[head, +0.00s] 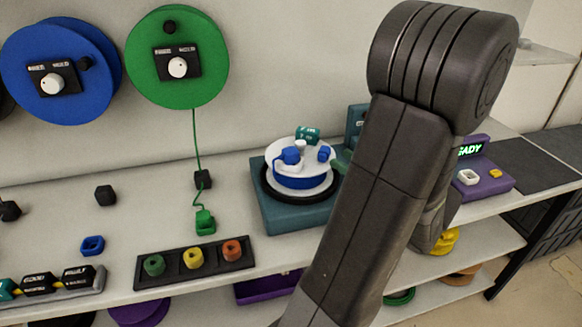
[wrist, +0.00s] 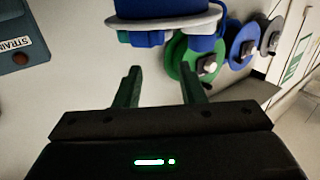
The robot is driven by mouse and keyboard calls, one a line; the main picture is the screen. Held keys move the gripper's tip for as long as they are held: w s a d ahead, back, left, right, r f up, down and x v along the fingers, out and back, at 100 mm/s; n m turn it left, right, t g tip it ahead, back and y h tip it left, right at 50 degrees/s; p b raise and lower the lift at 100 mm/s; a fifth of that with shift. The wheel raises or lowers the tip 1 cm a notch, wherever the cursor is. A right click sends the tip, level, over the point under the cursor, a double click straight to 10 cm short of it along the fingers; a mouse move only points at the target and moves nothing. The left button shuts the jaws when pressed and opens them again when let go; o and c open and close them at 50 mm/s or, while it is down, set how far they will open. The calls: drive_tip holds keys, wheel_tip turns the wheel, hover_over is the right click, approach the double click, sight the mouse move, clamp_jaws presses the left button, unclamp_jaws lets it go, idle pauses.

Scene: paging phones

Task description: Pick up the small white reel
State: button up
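The small reel with white flanges (head: 322,169) and a blue core sits on a dark ring on a teal base (head: 290,218). A white knob, blue pieces and a teal piece are on its top. In the wrist view, which looks inverted, a blue body with a white flange (wrist: 165,24) crosses the top edge, partly cut off. My gripper (wrist: 160,78) is open, its two dark green fingers apart with nothing between them. The blue body and flange appear beyond the fingertips. In the head view my arm hides most of the gripper.
A green reel (head: 205,88) and blue reel (head: 98,40) hang on the wall. A tray of coloured knobs (head: 212,270) lies at front. A purple unit (head: 490,185) stands right of my arm.

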sight(305, 145)
drive_tip(key=x, duration=0.8)
drive_tip(key=shift+a, duration=0.4)
drive_tip(key=a, duration=0.1)
drive_tip(key=w+a, duration=0.2)
drive_tip(key=shift+w+f+y, duration=0.1)
drive_tip(key=shift+f+y, duration=0.15)
drive_tip(key=shift+y, duration=0.05)
drive_tip(key=shift+w+a, duration=0.55)
clamp_jaws()
drive_tip(key=shift+r, duration=0.1)
idle(0.5)
